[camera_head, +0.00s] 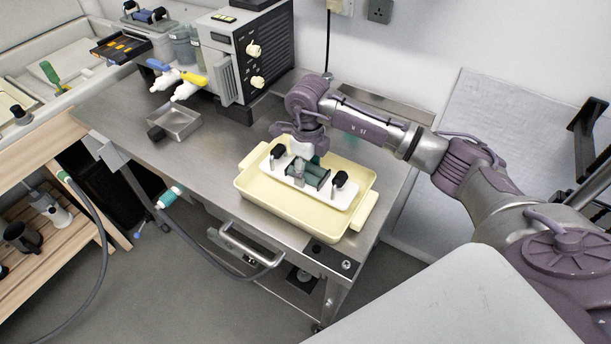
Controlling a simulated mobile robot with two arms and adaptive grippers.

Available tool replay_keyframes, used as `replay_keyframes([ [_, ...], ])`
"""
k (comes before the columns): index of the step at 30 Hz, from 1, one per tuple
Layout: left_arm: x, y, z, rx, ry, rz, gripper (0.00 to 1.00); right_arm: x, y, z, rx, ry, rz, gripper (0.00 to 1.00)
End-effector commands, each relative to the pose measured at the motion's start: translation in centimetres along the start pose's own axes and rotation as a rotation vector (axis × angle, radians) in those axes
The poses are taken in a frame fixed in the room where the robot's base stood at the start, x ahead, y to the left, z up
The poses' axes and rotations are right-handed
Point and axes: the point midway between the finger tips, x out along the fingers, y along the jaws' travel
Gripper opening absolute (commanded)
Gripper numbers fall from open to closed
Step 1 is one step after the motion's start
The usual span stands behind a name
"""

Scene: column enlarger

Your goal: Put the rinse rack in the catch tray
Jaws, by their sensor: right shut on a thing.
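The rinse rack is a white plate (326,199) with black-knobbed posts and dark green cylinders on top. It is within the outline of the pale yellow catch tray (284,217), which has a handle tab at each end and stands on the steel table. My right gripper (303,156) comes down from above at the rack's far side and is shut on it. The fingertips are small and partly hidden, so the exact grip point is unclear. I cannot tell whether the plate touches the tray floor or hangs just above it. My left gripper is out of view.
A small metal tray (179,122) and a grey-black machine (243,55) stand on the table to the left and back. The table (209,166) is clear left of the catch tray. A wall rises behind.

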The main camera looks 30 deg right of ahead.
Motion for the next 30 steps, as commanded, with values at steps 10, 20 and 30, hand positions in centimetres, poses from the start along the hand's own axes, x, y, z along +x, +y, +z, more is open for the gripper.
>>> replay_keyframes([
  [10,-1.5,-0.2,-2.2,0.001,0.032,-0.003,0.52,2.6,0.1,0.7,0.001,0.000,0.001,0.00],
  [20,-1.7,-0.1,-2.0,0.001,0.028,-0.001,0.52,4.2,0.0,0.7,0.000,-0.005,-0.001,0.00],
  [30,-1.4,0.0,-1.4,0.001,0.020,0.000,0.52,4.7,0.1,0.6,0.000,0.000,0.000,0.82],
])
